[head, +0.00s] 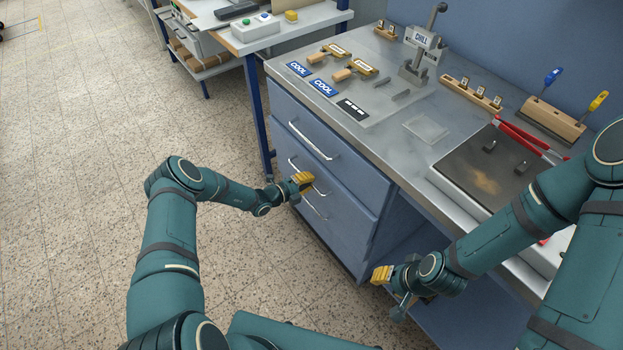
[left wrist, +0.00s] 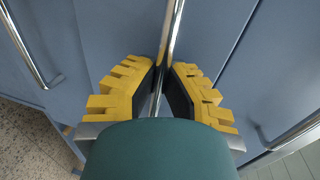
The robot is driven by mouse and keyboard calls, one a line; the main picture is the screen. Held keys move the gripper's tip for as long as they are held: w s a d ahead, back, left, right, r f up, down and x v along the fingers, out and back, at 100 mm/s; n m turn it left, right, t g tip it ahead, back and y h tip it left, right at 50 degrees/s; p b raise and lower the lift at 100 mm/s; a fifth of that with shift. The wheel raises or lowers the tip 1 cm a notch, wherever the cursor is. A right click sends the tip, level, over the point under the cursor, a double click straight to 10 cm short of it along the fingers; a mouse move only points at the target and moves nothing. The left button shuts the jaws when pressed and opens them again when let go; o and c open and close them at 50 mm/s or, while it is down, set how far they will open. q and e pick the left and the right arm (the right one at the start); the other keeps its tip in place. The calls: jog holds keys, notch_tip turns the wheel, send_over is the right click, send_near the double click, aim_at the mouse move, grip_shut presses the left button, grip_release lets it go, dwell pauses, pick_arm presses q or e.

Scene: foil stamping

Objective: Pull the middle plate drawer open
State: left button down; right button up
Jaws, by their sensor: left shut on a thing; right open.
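The blue-grey cabinet under the worktop has three stacked drawers with metal bar handles. The middle drawer (head: 338,193) looks flush with the drawers above and below. My left gripper (head: 302,180) is at its handle and hides part of it. In the left wrist view, the handle (left wrist: 172,35) runs between the yellow fingers of my left gripper (left wrist: 166,90), which are shut on it. The top drawer handle (head: 310,141) and bottom drawer handle (head: 313,205) are free. My right gripper (head: 381,275) is open and empty, in front of the open bay right of the drawers.
The worktop (head: 395,135) holds COOL labels, wooden-handled stamps, a CHILL-marked press, type holders and a dark plate (head: 488,175) with red-handled tongs. A second bench (head: 290,22) stands at the back left. The speckled floor (head: 80,180) left of the drawers is clear.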

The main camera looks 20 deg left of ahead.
pick_arm(q)
jog(key=f+v, duration=0.2)
jog(key=v, duration=0.9)
jog(key=s+f+p+v, duration=0.1)
jog(key=f+v, duration=0.1)
jog(key=v, duration=0.9)
jog(key=shift+a+f, duration=0.35)
jog(key=c, duration=1)
grip_release()
jog(key=v, duration=1.2)
